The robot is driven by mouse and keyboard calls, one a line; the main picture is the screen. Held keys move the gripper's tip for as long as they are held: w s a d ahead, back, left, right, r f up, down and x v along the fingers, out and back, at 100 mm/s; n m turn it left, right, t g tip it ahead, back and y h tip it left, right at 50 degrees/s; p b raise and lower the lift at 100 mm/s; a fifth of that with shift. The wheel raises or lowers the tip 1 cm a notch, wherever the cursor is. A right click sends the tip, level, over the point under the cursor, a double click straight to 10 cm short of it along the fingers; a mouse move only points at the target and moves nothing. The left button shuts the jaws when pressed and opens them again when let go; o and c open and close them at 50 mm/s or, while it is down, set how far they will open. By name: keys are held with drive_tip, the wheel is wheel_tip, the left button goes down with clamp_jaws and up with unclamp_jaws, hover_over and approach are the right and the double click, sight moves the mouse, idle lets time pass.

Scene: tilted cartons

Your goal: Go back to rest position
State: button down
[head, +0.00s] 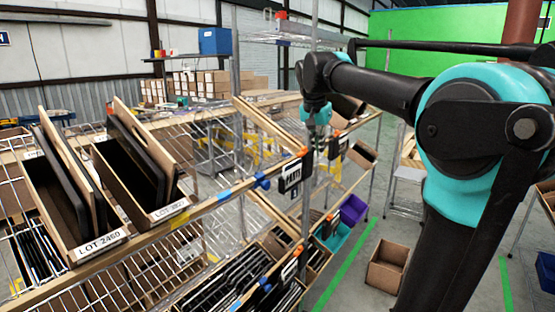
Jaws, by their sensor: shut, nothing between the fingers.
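My gripper (319,138) hangs at the end of my black and teal arm, in the centre of the head view. It points down beside the front edge of the wire rack, near a black label holder (290,178). It looks small and partly blends with the rack behind it. It is shut, and I see nothing held in it. My arm reaches in from the right, across the upper part of the view.
Tilted cartons with dark flat items stand at left, labelled LOT 2460 (100,246) and LOT 2450 (170,211). Lower shelves hold more cartons. An open carton (387,267) sits on the floor. Purple (353,210) and teal (334,240) bins are low on the rack.

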drive_tip(key=s+d+f+n, duration=0.2)
drive_tip(key=s+f, duration=0.6)
drive_tip(key=f, duration=0.3)
drive_tip(key=s+d+f+n+y, duration=0.1)
drive_tip(key=s+d+f+n, duration=0.1)
drive_tip(key=s+f, duration=0.6)
drive_tip(key=s+d+f+n+t, duration=0.1)
drive_tip(key=s+f, duration=0.7)
drive_tip(key=f, duration=0.8)
drive_tip(key=shift+d+f+n+y, duration=0.15)
drive_tip(key=shift+d+n+y, duration=0.25)
drive_tip(key=shift+d+n, duration=0.15)
